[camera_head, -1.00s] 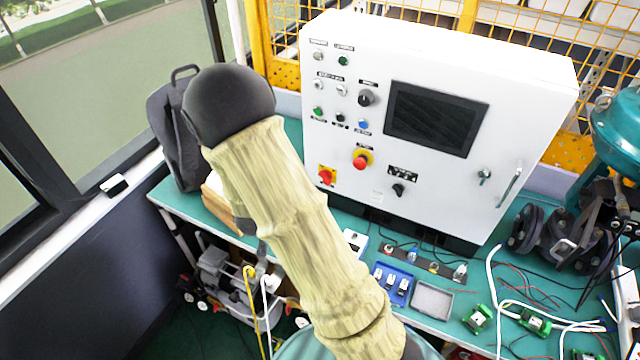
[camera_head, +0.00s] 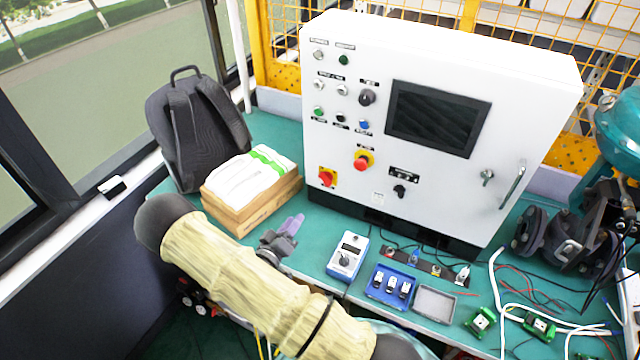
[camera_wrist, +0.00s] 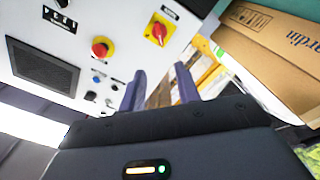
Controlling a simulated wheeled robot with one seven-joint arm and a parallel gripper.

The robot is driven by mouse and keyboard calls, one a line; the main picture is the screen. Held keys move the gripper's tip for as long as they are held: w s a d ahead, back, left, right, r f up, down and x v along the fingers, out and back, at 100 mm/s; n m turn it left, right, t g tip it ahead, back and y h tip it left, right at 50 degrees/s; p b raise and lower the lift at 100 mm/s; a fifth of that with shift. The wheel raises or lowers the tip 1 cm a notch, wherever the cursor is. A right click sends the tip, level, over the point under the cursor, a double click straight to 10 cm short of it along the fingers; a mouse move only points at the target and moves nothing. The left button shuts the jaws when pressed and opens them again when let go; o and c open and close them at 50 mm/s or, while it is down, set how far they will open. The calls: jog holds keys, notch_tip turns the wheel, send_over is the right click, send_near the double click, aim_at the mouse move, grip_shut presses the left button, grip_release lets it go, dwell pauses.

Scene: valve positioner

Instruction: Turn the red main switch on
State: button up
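The red main switch (camera_head: 326,177) is a red rotary knob on a yellow plate at the lower left of the white control cabinet (camera_head: 450,185). In the wrist view the switch (camera_wrist: 158,30) is at the upper middle, its knob slanted relative to the picture. My gripper (camera_head: 292,224) is above the table's front edge, below and left of the switch and apart from it. In the wrist view the two purple fingers of my gripper (camera_wrist: 161,86) are spread with nothing between them. The switch is unobstructed in both views.
A red emergency stop (camera_head: 361,162) on yellow sits right of the switch. A wooden box (camera_head: 250,211) with white packs and a black backpack (camera_head: 195,130) stand to the left. A meter (camera_head: 348,255) and a blue tray (camera_head: 389,287) are on the table in front.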

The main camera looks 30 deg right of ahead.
aim_at(322, 181)
jog(key=shift+d, duration=0.1)
jog(key=p+x, duration=0.6)
jog(key=x, duration=1.1)
jog(key=shift+w+d, duration=0.1)
jog(key=shift+w, duration=0.05)
grip_shut()
